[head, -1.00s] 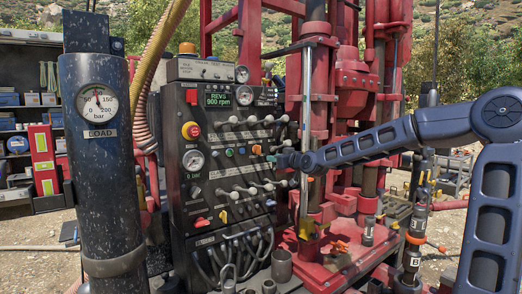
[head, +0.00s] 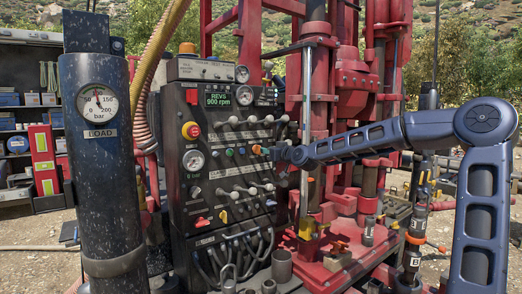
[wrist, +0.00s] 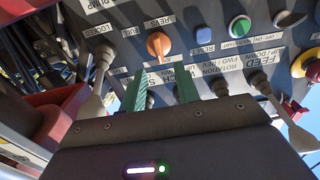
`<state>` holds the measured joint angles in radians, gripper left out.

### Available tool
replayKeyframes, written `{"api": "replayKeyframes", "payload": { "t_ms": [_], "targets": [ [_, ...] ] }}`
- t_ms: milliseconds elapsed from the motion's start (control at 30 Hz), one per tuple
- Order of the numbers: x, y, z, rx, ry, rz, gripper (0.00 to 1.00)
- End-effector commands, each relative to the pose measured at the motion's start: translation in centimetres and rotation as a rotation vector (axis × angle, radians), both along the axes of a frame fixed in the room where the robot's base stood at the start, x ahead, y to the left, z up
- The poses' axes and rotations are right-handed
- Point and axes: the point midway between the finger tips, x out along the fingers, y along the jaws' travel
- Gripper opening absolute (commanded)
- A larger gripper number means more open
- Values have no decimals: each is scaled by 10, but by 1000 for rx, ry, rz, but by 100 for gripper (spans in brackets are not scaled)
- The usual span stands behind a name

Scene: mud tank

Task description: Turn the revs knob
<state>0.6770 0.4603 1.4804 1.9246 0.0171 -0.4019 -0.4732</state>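The revs knob (wrist: 158,45) is orange, under a label reading REVS, seen upside down in the wrist view. In the head view the knob (head: 256,149) is a small orange spot on the black control panel (head: 207,133). My gripper (wrist: 160,78) has two green fingers, apart, with nothing between them. Their tips point at the panel just short of the knob in the wrist view; they do not appear to touch it. In the head view my gripper (head: 270,151) is just right of the knob. The display (head: 216,99) reads REVS 900 rpm.
A blue button (wrist: 203,35) and a green button (wrist: 240,26) sit beside the knob. Grey-handled levers (wrist: 101,65) flank my gripper. The red drill mast (head: 318,90) stands right of the panel, behind my arm. A pressure gauge (head: 97,101) sits on the dark column at left.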

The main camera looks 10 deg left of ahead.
Motion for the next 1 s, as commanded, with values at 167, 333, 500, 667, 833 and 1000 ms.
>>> {"api": "replayKeyframes", "payload": {
  "t_ms": [167,333,500,667,833,1000],
  "targets": [
    [10,11,0,1,0,2,32],
    [20,22,0,1,0,2,32],
    [30,32,0,2,1,2,32],
    [37,39,0,1,-1,2,32],
    [42,42,0,0,-1,0,32],
    [43,43,0,-1,-1,0,32]
  ]
}}
